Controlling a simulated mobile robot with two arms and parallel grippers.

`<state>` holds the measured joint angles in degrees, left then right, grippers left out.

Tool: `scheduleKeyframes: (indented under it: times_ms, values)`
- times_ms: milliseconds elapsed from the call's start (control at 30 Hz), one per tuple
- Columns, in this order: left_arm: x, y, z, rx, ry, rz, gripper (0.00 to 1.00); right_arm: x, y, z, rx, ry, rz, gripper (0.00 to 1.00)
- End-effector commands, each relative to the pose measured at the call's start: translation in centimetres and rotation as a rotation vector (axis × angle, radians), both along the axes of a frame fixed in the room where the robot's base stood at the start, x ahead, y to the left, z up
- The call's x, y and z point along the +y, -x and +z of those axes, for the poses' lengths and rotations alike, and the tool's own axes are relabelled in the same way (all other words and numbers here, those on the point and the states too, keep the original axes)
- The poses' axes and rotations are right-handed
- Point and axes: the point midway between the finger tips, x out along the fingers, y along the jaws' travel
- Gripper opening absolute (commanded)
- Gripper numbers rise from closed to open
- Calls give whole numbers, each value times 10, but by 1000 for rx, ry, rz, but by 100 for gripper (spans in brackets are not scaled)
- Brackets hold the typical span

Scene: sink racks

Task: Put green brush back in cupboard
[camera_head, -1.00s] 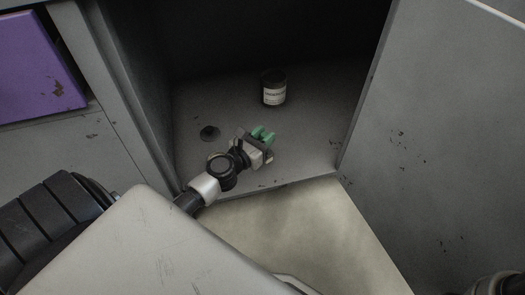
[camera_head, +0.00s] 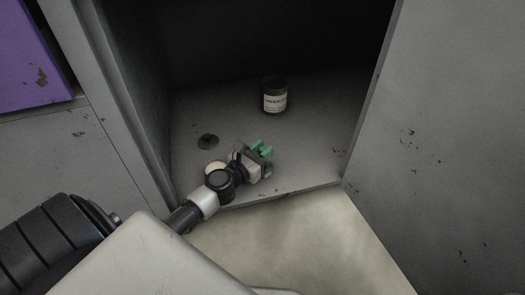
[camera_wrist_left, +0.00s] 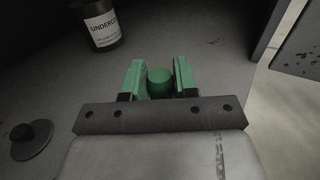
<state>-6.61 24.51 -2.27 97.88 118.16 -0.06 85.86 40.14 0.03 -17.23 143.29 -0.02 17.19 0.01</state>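My left gripper (camera_head: 262,149) reaches inside the cupboard (camera_head: 310,150), low over its floor near the front edge. In the left wrist view its two green fingers (camera_wrist_left: 158,78) stand on either side of a round green end, which I take to be the green brush (camera_wrist_left: 159,84). My right gripper is out of view.
A dark jar with a white label (camera_head: 275,96) stands deeper inside the cupboard; it also shows in the left wrist view (camera_wrist_left: 98,24). A black plunger-like disc (camera_head: 207,141) lies to the left. The open door (camera_head: 440,130) bounds the right side.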

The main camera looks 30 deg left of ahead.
Motion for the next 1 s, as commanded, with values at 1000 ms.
scheduleKeyframes:
  times_ms: [1000]
  values:
    - [9,94,1,3,1,2,54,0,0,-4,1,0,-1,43]
